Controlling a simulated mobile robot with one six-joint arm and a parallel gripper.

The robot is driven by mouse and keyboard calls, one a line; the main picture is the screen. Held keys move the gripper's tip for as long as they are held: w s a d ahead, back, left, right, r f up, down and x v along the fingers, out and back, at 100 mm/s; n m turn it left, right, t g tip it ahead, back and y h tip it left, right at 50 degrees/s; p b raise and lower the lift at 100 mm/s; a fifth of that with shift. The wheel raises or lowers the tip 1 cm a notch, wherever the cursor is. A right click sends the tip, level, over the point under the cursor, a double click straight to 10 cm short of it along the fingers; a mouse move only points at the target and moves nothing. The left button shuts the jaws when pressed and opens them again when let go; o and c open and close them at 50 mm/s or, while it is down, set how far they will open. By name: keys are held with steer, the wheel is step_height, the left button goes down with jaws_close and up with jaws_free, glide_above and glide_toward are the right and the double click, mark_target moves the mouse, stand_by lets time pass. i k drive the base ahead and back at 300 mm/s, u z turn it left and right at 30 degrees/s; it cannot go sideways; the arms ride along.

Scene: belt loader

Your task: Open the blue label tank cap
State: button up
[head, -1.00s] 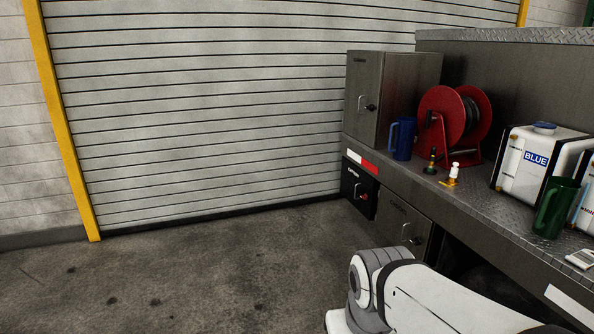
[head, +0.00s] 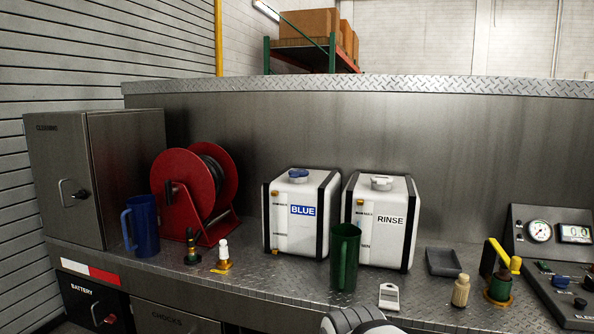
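The tank with the blue label (head: 292,225) is a white box with black edge straps, standing on the metal deck. Its blue cap (head: 298,174) sits on top and looks seated. A similar white tank labelled RINSE (head: 391,245), with a grey-white cap (head: 381,183), stands to its right. Part of my white and grey arm shows at the bottom edge, below and right of the blue tank. My gripper cannot be seen.
A green pitcher (head: 345,258) stands in front, between the tanks. A red hose reel (head: 172,182), blue pitcher (head: 144,228) and small fittings (head: 224,256) are left. A tray (head: 443,262), yellow-handled valve (head: 499,285) and gauge panel (head: 539,232) are right.

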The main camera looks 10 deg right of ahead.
mark_target(295, 173)
steer(key=z, duration=0.4)
steer(key=i, duration=0.75)
steer(key=z, duration=0.3)
steer(key=k, duration=0.9)
steer(key=z, duration=0.15)
steer(key=i, duration=0.9)
steer(key=u, duration=0.1)
